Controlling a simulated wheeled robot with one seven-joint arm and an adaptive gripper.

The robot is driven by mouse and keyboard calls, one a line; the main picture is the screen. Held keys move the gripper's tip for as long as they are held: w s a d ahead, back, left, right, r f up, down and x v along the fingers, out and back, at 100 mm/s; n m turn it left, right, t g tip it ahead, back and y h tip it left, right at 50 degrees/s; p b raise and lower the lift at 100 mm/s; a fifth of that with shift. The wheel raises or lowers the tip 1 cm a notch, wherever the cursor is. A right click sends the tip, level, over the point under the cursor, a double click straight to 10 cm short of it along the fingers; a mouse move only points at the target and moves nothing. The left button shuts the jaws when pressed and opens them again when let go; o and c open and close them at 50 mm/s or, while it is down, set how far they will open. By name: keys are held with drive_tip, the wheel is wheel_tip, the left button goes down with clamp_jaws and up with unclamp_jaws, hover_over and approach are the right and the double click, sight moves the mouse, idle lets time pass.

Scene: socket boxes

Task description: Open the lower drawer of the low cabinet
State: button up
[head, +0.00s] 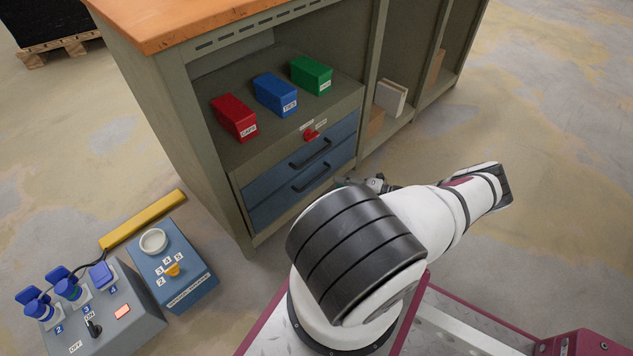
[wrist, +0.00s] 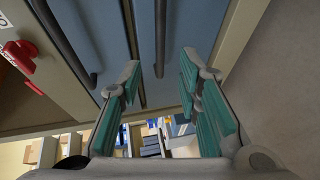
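The low cabinet (head: 168,120) has two blue drawers with dark bar handles, both appearing shut. The lower drawer (head: 268,212) has its handle (head: 312,178) below the upper drawer's handle (head: 311,153). My gripper (head: 362,183) is in front of the drawers at the right, partly hidden by my arm. In the wrist view my gripper (wrist: 160,70) is open, with teal-padded fingers apart. The lower handle (wrist: 160,35) runs in line with the gap between the fingertips. I cannot tell whether the tips reach around it. The upper handle (wrist: 62,40) lies left of both fingers.
A red latch (head: 311,134) sits above the drawers. Red (head: 234,118), blue (head: 276,95) and green (head: 312,75) boxes stand on the shelf above. A socket box (head: 105,310), a blue dial box (head: 175,265) and a yellow bar (head: 143,220) lie on the floor at left.

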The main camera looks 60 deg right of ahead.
sight(316, 180)
drive_tip(key=b+x, duration=0.2)
drive_tip(key=x, duration=0.7)
drive_tip(key=shift+a, duration=0.1)
clamp_jaws()
